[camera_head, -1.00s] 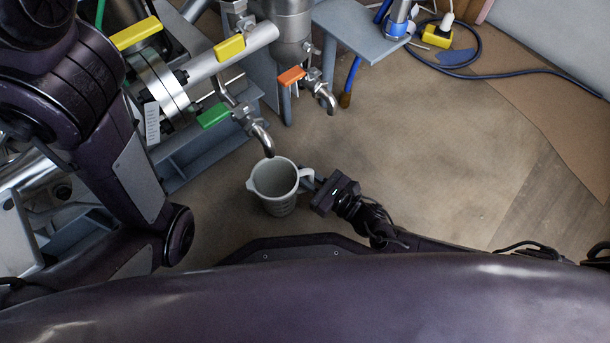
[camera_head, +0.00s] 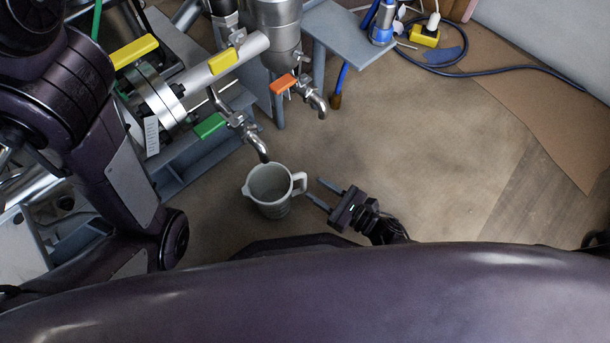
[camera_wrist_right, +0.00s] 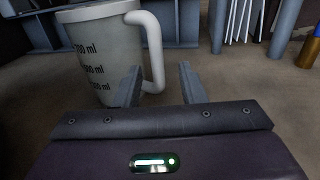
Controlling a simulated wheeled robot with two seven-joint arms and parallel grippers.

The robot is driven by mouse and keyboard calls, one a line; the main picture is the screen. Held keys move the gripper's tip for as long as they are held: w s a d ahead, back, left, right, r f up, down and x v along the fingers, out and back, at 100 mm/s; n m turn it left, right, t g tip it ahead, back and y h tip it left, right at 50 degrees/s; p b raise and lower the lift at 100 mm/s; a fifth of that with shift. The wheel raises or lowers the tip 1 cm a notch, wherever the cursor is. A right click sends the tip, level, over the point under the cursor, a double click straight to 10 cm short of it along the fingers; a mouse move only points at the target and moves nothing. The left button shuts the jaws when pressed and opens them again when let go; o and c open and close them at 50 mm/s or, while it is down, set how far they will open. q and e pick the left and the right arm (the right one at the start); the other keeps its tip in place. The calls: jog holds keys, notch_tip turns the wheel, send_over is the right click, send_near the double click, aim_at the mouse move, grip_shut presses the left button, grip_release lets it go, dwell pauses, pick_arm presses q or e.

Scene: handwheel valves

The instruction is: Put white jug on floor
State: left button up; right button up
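The white jug (camera_head: 268,190) stands upright below the green-handled tap, its handle (camera_head: 299,184) pointing right. In the right wrist view the jug (camera_wrist_right: 100,55) shows volume markings, and it seems to rest on the floor (camera_wrist_right: 215,85).
Pipes with a green lever (camera_head: 209,125), an orange lever (camera_head: 282,84) and yellow levers (camera_head: 223,61) stand behind and left of the jug. A grey bench (camera_head: 350,45) and a blue cable (camera_head: 500,72) are at the back. The floor to the right is clear.

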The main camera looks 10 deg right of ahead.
jog(key=shift+p+v, duration=0.6)
jog(key=shift+v, duration=2)
